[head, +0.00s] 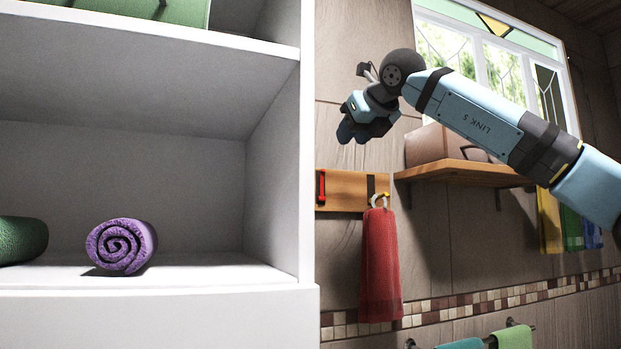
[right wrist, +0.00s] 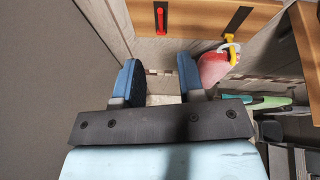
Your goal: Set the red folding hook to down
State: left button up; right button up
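The red folding hook (head: 321,187) is at the left end of a wooden wall board (head: 345,200). It looks upright and close to its plate, but its exact fold is too small to tell. It also shows in the right wrist view (right wrist: 160,18), at the top. My right gripper (head: 362,128) is above the board in the head view, apart from the hook. In the right wrist view its two blue fingers (right wrist: 160,80) are spread with nothing between them. My left gripper is not in view.
A yellow hook (head: 380,198) right of the red one holds a red towel (head: 381,265) by a white ring. A wooden shelf (head: 460,172) with a box is to the right. A white cabinet (head: 307,150) with rolled towels stands close on the left.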

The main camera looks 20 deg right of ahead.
aim_at(325, 170)
jog(key=shift+p+x, duration=1.75)
jog(key=shift+x, duration=4.75)
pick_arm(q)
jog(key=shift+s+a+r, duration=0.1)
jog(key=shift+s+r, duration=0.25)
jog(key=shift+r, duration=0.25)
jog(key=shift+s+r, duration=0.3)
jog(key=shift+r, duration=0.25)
pick_arm(e)
jog(key=shift+r, duration=0.1)
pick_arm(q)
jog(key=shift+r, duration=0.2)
pick_arm(e)
grip_shut()
